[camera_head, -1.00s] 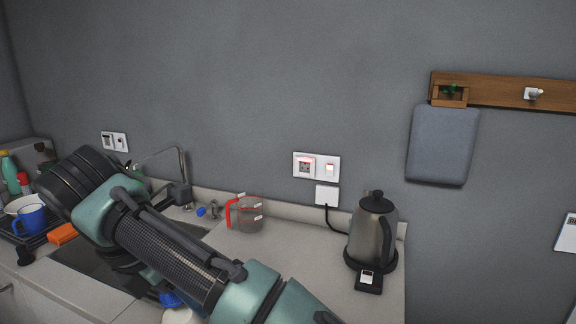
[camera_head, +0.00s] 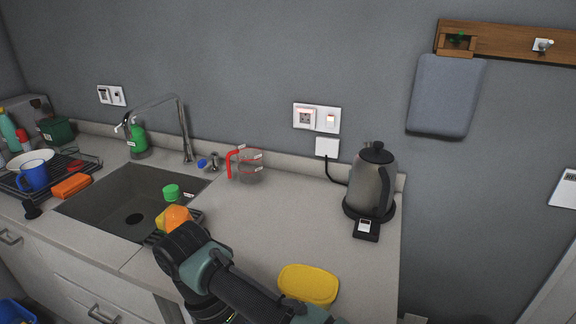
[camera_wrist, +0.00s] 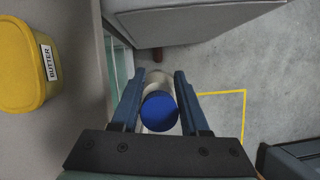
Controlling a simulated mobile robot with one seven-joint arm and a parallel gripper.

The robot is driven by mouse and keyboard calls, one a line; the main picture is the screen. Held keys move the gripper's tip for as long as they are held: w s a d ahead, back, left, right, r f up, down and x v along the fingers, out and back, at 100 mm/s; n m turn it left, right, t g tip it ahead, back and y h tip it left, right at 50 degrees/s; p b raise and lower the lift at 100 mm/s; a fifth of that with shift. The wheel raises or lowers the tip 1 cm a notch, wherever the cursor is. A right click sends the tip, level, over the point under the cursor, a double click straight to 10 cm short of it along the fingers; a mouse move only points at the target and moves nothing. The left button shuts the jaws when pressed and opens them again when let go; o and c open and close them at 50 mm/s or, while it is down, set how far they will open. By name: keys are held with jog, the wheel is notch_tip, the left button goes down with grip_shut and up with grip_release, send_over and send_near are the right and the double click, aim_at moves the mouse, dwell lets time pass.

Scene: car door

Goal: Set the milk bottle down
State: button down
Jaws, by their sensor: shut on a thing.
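The milk bottle (camera_wrist: 158,88) has a pale body and a round blue cap facing the camera in the wrist view. My gripper (camera_wrist: 161,76) is shut around it, with a dark finger on each side. The bottle is held beside the counter's edge, with floor showing past it. Its base is hard to see, and I cannot tell whether anything is under it. In the head view the bottle and fingers are hidden behind my arm or out of frame.
A yellow butter tub (camera_head: 308,285) sits near the front edge of the counter (camera_head: 345,260); a kettle (camera_head: 372,185) and measuring jug (camera_head: 247,166) stand behind. The sink (camera_head: 135,205) is left. A grey panel (camera_wrist: 195,18) lies close beyond the bottle; floor (camera_wrist: 265,60) is open right.

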jog(key=shift+s+d+f+m+g+y, duration=0.6)
jog(key=shift+s+d+f+m+y, duration=0.65)
jog(key=shift+f+m, duration=1.9)
jog(key=shift+s+d+f+m+g+y, duration=0.7)
jog(key=shift+s+d+f+m, duration=1.05)
jog(key=shift+f+m, duration=1.35)
notch_tip(320, 180, up, 4)
jog(key=p, duration=0.4)
jog(key=shift+f, duration=0.1)
